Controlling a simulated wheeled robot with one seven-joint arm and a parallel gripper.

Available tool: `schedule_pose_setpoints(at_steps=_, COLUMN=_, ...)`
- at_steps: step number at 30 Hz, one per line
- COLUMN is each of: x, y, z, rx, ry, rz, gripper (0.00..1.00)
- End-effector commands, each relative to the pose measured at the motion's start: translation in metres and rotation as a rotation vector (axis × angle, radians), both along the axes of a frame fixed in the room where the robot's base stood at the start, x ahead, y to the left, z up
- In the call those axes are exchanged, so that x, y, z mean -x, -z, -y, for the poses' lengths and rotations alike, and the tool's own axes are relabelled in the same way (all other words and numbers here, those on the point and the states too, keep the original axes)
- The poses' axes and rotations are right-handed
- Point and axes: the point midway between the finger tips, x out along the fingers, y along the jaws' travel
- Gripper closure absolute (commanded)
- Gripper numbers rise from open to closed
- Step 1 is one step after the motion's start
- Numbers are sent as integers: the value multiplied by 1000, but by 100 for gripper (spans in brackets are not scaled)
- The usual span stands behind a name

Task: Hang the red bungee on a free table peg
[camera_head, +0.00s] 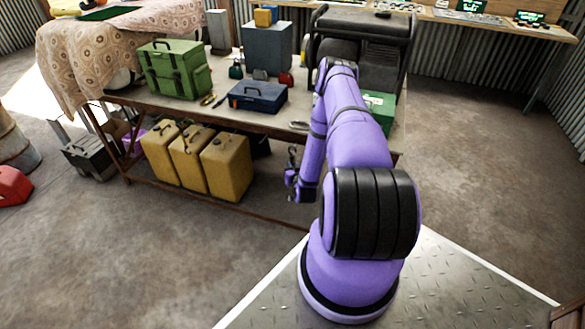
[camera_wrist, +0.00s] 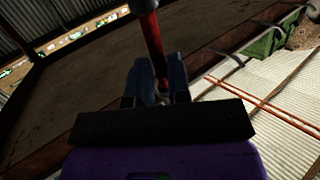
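My gripper (camera_wrist: 157,82) has its two blue-grey fingers close together around the lower end of a red, rod-like length that looks like the red bungee (camera_wrist: 152,35). The bungee runs up from the fingers to a dark part at the top edge of the wrist view. In the head view my gripper (camera_head: 293,178) is low in front of the table (camera_head: 230,122), below its top; the bungee cannot be made out there. A brown table edge (camera_wrist: 205,62) crosses behind the fingers in the wrist view.
A green case (camera_head: 175,68), blue toolbox (camera_head: 258,97) and dark generator (camera_head: 362,50) crowd the tabletop. The floor in front of the table (camera_head: 180,250) is open.

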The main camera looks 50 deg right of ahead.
Motion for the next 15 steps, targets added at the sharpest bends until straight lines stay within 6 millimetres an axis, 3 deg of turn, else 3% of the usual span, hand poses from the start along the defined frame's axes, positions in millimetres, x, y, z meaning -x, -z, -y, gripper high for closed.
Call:
schedule_pose_setpoints(at_steps=1, x=0, y=0, z=0, rx=0, ry=0, rz=0, gripper=70)
schedule_pose_setpoints(at_steps=3, x=0, y=0, z=0, rx=0, ry=0, rz=0, gripper=59)
schedule_pose_setpoints(at_steps=15, x=8, y=-1, z=-5, rx=-1, ry=0, rz=-2, gripper=59)
